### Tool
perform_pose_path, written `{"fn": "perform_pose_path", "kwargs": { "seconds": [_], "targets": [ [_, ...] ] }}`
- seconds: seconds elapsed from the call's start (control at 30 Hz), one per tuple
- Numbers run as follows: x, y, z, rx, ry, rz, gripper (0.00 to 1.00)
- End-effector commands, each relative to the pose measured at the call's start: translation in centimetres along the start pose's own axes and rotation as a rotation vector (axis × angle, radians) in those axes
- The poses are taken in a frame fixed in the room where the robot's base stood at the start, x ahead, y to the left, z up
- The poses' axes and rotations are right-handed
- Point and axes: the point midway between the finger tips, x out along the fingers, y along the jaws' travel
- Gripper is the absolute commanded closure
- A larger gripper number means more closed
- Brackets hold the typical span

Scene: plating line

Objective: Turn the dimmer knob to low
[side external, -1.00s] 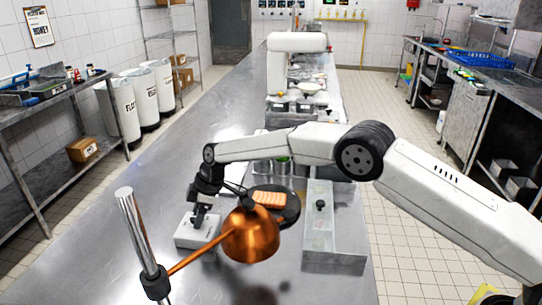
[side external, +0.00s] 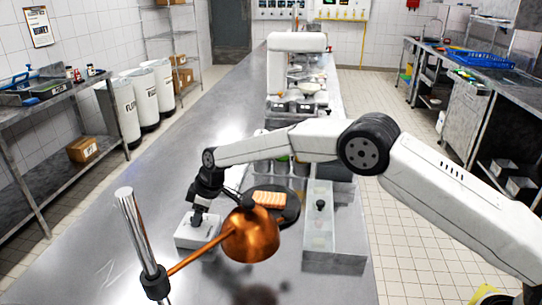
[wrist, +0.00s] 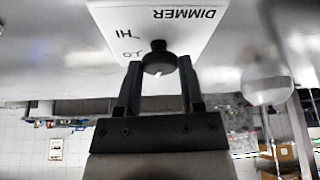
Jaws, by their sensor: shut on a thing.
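The dimmer box (side external: 193,236) is a small white unit on the steel counter, left of the copper lamp shade (side external: 250,237). In the wrist view its face (wrist: 180,30) appears upside down, with DIMMER, HI and LO printed on it. The black dimmer knob (wrist: 159,60) shows there, with a small white mark on its lower side. My gripper (wrist: 160,76) has one finger on each side of the knob and is shut on it. In the side view my gripper (side external: 198,214) reaches down onto the box, and the knob is hidden.
The lamp's post (side external: 138,232) and arm stand close to my gripper. A dark plate (side external: 290,211) with an orange food slab (side external: 269,199) lies behind the shade. A clear-lidded container (side external: 318,240) stands to the right. The counter is clear at left.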

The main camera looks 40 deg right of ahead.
Motion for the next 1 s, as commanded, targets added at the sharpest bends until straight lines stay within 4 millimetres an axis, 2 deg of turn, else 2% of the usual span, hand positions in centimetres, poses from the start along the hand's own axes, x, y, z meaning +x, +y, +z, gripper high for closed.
{"fn": "perform_pose_path", "kwargs": {
  "seconds": [0.5,1.0],
  "targets": [
    [0.01,-0.22,-0.02,0.228,-0.001,0.095,1.0],
    [0.03,-0.23,-0.02,0.255,-0.001,0.106,1.0]
  ]
}}
